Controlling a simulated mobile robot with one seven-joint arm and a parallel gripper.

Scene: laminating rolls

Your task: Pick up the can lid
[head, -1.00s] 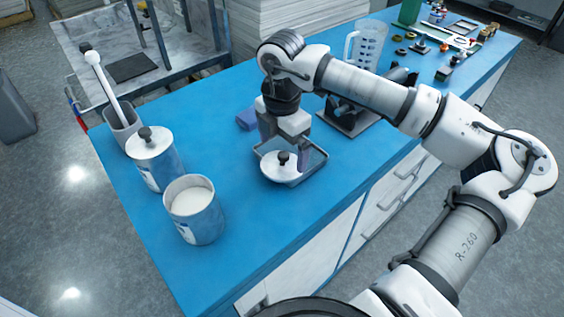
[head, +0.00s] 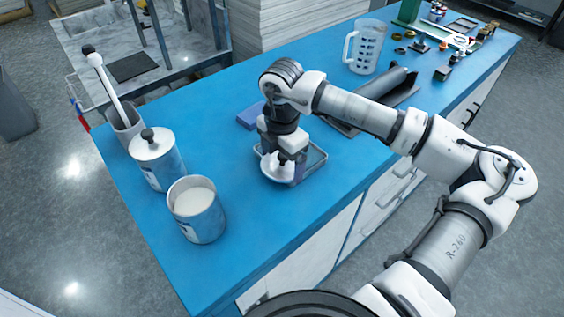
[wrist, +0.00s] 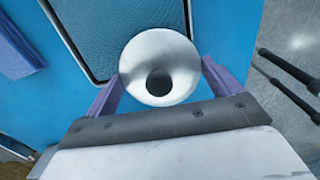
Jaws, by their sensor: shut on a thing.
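The can lid (wrist: 160,55) is a round pale metal disc with a black knob, seen from above in the wrist view. In the head view the can lid (head: 272,168) shows only in part, over the left side of a shallow metal tray (head: 316,163). My gripper (wrist: 160,82) is shut on the lid, with its purple fingers on either side of it. In the head view my gripper (head: 290,168) is low over the tray and hides much of the lid. I cannot tell whether the lid still touches the tray.
An open can of white contents (head: 196,222) stands at the front left. A blue block (head: 250,117) lies behind the tray. A clear jug (head: 368,50) stands farther back.

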